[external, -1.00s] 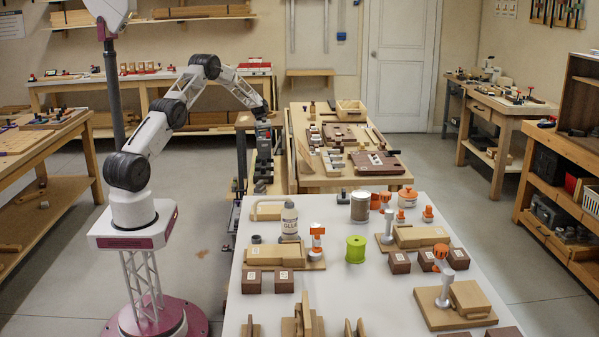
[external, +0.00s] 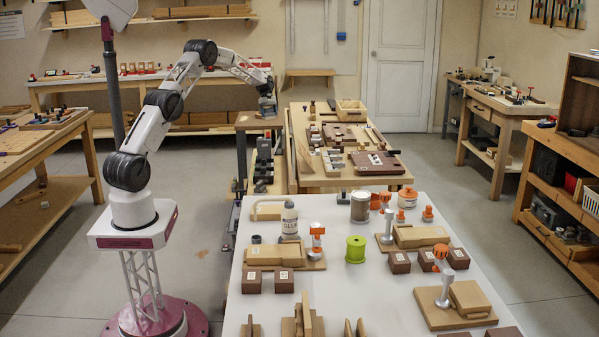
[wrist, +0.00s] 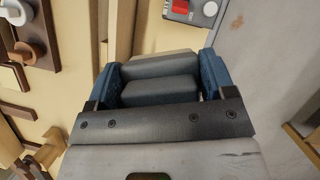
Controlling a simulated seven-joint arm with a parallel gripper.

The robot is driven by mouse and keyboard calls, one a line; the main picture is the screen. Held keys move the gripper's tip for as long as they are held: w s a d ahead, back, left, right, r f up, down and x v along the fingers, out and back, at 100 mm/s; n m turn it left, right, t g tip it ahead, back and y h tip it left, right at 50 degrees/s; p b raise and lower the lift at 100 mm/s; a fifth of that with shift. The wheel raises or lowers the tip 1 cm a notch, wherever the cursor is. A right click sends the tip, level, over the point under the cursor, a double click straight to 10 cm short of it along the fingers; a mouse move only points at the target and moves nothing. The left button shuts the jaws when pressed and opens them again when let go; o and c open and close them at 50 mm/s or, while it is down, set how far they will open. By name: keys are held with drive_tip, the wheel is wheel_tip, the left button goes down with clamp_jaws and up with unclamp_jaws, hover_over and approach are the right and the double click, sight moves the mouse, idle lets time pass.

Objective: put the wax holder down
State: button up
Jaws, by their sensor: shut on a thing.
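In the external view my gripper (external: 268,108) hangs beyond the near white table, at the left end of the wooden bench in the middle. It points down and is above the bench's surroundings. In the wrist view my gripper (wrist: 160,78) shows its blue sides and two grey blocks close together. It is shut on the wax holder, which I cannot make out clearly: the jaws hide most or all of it. I cannot tell whether it touches anything below.
In the wrist view a brown board with round knobs (wrist: 32,45) lies at left, and a grey box with a red button (wrist: 190,10) is at top. Grey floor shows at right. The bench (external: 315,180) holds several boards and blocks. The white table (external: 390,290) is crowded.

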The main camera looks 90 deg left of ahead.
drive_tip(key=w+d+r+m, duration=0.1)
drive_tip(key=w+d, duration=0.7)
drive_tip(key=d, duration=0.5)
drive_tip(key=w+d, duration=0.9)
drive_tip(key=d, duration=0.3)
drive_tip(key=w+d+m, duration=0.1)
drive_tip(key=w+d, duration=0.2)
drive_tip(key=d, duration=1.1)
drive_tip(key=w+d, duration=0.3)
drive_tip(key=d, duration=1.2)
drive_tip(key=s+d+m+g, duration=0.1)
drive_tip(key=s+d, duration=0.1)
drive_tip(key=d, duration=1.1)
drive_tip(key=s+d, duration=0.2)
drive_tip(key=d, duration=1.1)
drive_tip(key=shift+m+g, duration=0.4)
drive_tip(key=shift+m, duration=0.2)
drive_tip(key=s+d+f, duration=0.1)
drive_tip(key=s+d, duration=0.3)
drive_tip(key=d, duration=0.2)
drive_tip(key=s+d+f, duration=0.1)
drive_tip(key=s+d, duration=0.3)
drive_tip(key=d, duration=0.3)
drive_tip(key=s+d+f, duration=0.1)
drive_tip(key=s+d, duration=0.4)
drive_tip(key=d, duration=0.2)
drive_tip(key=shift+d+f, duration=0.1)
drive_tip(key=shift+d, duration=0.15)
drive_tip(key=shift+f, duration=1.6)
